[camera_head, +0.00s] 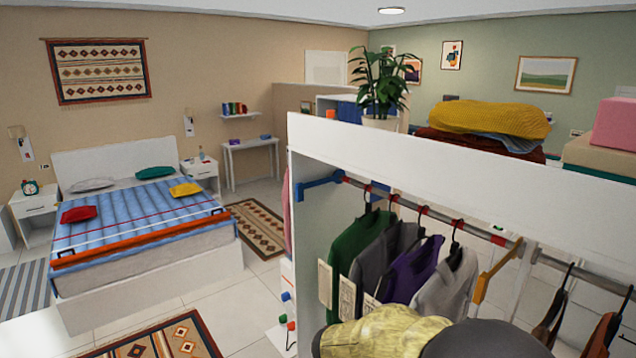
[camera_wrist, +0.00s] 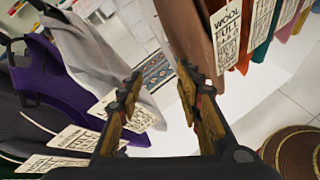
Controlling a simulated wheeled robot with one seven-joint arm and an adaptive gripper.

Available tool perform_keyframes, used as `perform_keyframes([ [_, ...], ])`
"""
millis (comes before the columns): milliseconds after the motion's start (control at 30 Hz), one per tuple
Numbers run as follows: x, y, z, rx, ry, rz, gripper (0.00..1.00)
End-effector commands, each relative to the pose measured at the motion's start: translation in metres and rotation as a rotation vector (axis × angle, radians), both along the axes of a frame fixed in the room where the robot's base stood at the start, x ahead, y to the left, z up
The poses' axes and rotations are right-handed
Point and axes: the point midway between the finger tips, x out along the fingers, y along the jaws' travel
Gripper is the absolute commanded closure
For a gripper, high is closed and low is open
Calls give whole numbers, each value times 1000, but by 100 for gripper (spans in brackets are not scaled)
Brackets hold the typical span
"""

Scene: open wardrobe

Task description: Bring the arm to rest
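My gripper (camera_wrist: 160,78) shows in the wrist view with its two fingers spread apart. It is open, and nothing is between the fingertips. Past the gap I see white floor and a patterned rug (camera_wrist: 156,70). A grey garment (camera_wrist: 95,50) and a purple garment (camera_wrist: 38,75) hang to its left, with paper tags. A brown garment (camera_wrist: 192,35) hangs just beyond the right finger; I cannot tell whether they touch. I cannot make out my gripper in the head view.
The open wardrobe (camera_head: 520,195) fills the right of the head view. Green (camera_head: 352,240), purple and grey garments hang from its rail. A yellow hat (camera_head: 385,335) and a dark rounded thing (camera_head: 482,342) are below. A striped round thing (camera_wrist: 298,150) lies lower right in the wrist view.

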Motion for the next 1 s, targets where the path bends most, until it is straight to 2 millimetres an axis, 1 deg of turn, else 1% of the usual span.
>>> perform_keyframes([
  [33,-22,-3,-3,84,-28,-74,64],
  [67,-37,-3,-6,142,-47,-126,64],
  [100,-58,-2,-9,225,-77,-202,64],
  [167,-89,1,-13,349,-127,-322,64],
  [200,-109,5,-14,433,-163,-403,64],
  [267,-138,13,-14,558,-220,-525,64],
  [300,-156,20,-13,639,-259,-604,64],
  [400,-193,38,-9,831,-354,-784,64],
  [500,-221,55,0,1006,-444,-934,64],
  [600,-243,68,11,1163,-527,-1043,64],
  [700,-261,76,23,1290,-599,-1103,64],
  [767,-269,75,31,1343,-640,-1117,64],
  [833,-275,71,40,1381,-691,-1111,64],
  [933,-277,63,55,1415,-754,-1091,64],
  [1000,-279,60,60,1427,-780,-1085,64],
])
